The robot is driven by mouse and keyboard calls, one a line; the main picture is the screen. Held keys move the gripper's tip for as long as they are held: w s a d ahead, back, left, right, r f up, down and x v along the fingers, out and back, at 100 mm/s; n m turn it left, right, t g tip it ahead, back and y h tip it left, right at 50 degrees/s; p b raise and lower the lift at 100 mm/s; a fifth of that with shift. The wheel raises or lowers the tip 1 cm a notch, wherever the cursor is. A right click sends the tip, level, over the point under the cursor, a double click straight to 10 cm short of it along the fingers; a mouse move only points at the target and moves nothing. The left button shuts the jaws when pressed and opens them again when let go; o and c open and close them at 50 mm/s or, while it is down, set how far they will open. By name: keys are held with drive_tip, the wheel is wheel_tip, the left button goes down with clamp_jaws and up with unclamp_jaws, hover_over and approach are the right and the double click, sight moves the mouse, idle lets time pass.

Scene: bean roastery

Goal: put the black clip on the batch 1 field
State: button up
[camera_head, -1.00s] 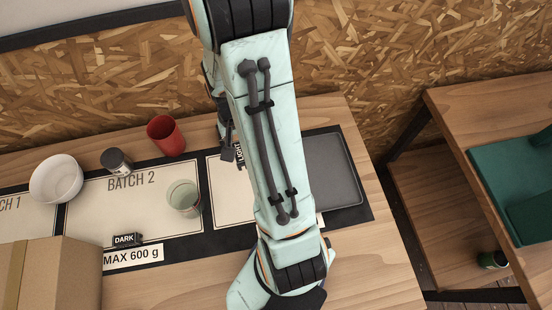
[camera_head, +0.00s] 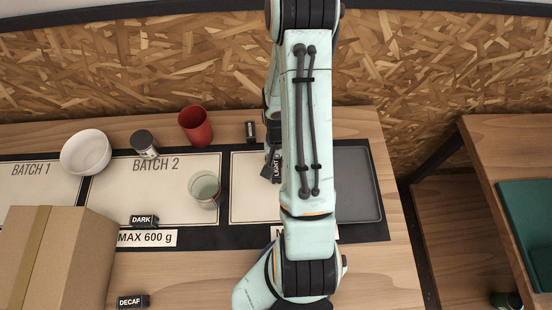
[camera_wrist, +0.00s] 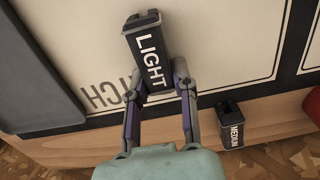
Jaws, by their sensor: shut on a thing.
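My gripper (camera_wrist: 156,82) is shut on a black clip with the word LIGHT (camera_wrist: 148,52). In the head view the LIGHT clip (camera_head: 277,168) shows beside my arm, over the third field (camera_head: 242,200); its exact height is unclear. My arm hides part of that field. The batch 1 field (camera_head: 45,188) is at the far left, partly covered by a cardboard box (camera_head: 55,260) in this view. Other black clips are DARK (camera_head: 144,221) at the batch 2 field's front edge, DECAF (camera_head: 132,301) on the wood in front, and MEDIUM (camera_head: 250,131) behind the third field.
A white bowl (camera_head: 86,152) stands at the back between batch 1 and batch 2. A dark-lidded jar (camera_head: 144,144), a red cup (camera_head: 196,126) and a glass (camera_head: 205,189) stand around the batch 2 field (camera_head: 130,195). A dark grey plate (camera_head: 357,185) lies at the right.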

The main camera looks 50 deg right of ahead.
drive_tip(key=o, duration=0.8)
drive_tip(key=shift+f, duration=0.1)
wheel_tip(320, 180, up, 12)
drive_tip(key=r, duration=0.1)
drive_tip(key=s+a+r+n, duration=0.3)
drive_tip(key=a+r+n, duration=0.1)
drive_tip(key=a, duration=0.5)
drive_tip(key=s+a+r+n, duration=0.3)
drive_tip(key=a+r, duration=0.3)
drive_tip(key=a, duration=0.2)
drive_tip(key=shift+a+r+n+y, duration=0.3)
drive_tip(key=shift+a+r+n, duration=0.1)
drive_tip(key=shift+n, duration=0.4)
drive_tip(key=o, duration=0.6)
drive_tip(key=shift+s+a+r+n, duration=0.2)
drive_tip(key=shift+s+a+n, duration=0.2)
drive_tip(key=shift+s, duration=0.25)
drive_tip(key=shift+s+a+r+n, duration=0.15)
drive_tip(key=shift+s+a+n, duration=0.25)
drive_tip(key=shift+s, duration=0.2)
drive_tip(key=shift+o, duration=1.3)
drive_tip(key=shift+s, duration=0.1)
